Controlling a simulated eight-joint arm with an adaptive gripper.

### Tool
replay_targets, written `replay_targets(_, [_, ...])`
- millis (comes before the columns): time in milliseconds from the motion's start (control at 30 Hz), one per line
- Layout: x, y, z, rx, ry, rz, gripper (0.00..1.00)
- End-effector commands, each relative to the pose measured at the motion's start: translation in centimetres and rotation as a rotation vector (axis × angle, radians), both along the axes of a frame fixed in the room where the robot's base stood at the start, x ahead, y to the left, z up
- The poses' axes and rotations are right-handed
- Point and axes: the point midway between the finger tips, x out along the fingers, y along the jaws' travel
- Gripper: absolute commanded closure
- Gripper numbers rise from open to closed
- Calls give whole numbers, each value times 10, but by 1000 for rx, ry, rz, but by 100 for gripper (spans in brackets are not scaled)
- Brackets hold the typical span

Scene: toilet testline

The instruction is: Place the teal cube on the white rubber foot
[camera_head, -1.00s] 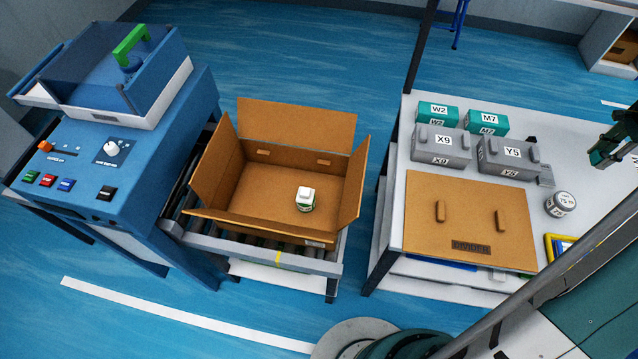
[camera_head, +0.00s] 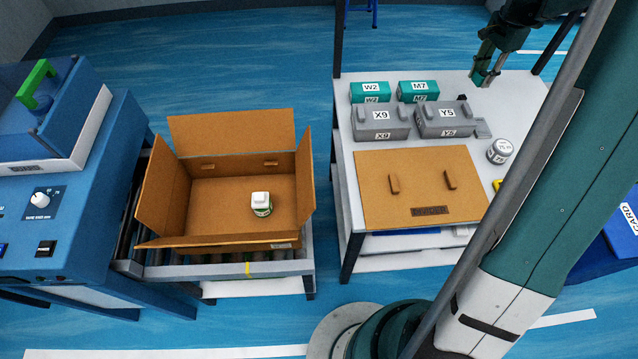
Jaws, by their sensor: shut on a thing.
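My gripper (camera_head: 486,76) hangs over the far right part of the white table, pointing down. It is shut on a small teal thing that looks like the teal cube; fingers and cube are close in colour, so its outline is hard to make out. Two larger teal blocks, W2 (camera_head: 371,91) and M7 (camera_head: 418,90), stand at the table's far edge, left of my gripper. I cannot make out a white rubber foot in this view.
Grey blocks X9 (camera_head: 381,122) and Y5 (camera_head: 449,119), a brown divider board (camera_head: 421,198) and a round grey-white can (camera_head: 500,151) occupy the white table (camera_head: 520,100). An open cardboard box (camera_head: 230,222) left of it holds a white-capped bottle (camera_head: 261,204).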

Motion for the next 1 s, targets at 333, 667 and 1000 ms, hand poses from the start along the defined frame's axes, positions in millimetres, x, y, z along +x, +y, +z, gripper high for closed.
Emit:
replay_targets(333, [21, 110, 2, 0, 0, 160, 86])
replay_targets(667, [27, 211, 4, 0, 0, 310, 86])
replay_targets(1000, [21, 312, 5, 0, 0, 464, 86])
